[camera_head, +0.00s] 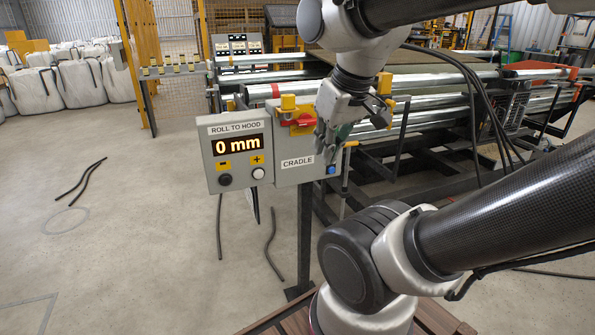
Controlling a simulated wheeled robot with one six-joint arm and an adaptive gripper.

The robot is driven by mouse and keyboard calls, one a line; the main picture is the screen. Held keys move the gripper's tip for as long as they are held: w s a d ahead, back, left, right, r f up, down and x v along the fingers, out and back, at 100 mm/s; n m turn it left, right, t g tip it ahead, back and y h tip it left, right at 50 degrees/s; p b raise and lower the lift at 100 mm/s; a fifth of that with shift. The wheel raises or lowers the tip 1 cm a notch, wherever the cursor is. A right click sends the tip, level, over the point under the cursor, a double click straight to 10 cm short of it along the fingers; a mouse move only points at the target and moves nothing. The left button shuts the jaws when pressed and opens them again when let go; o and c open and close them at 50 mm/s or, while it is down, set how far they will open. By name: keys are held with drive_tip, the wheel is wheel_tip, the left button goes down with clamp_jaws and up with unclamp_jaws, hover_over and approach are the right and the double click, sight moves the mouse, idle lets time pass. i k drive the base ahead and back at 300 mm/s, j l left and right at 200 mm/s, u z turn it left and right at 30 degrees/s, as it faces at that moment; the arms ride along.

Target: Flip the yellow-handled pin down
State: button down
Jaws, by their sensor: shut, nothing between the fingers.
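A grey box labelled CRADLE (297,165) stands on a dark post, with a red part (299,122) and yellow pieces at its top. A small yellow handle (351,144) shows at the box's right edge, above a thin upright rod. Which yellow piece is the pin's handle is hard to tell at this size. My gripper (327,152) points down in front of the box's right side, between the red part and the yellow handle. It is shut and empty, and hides part of the box. Whether it touches anything cannot be told.
A blue button (331,170) sits low on the box. Metal rollers (440,80) lie behind.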

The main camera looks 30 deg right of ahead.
sight(348, 144)
drive_tip(key=z, duration=1.25)
drive_tip(key=i+l+u, duration=0.25)
drive_tip(key=i+l, duration=0.55)
drive_tip(key=i, duration=0.15)
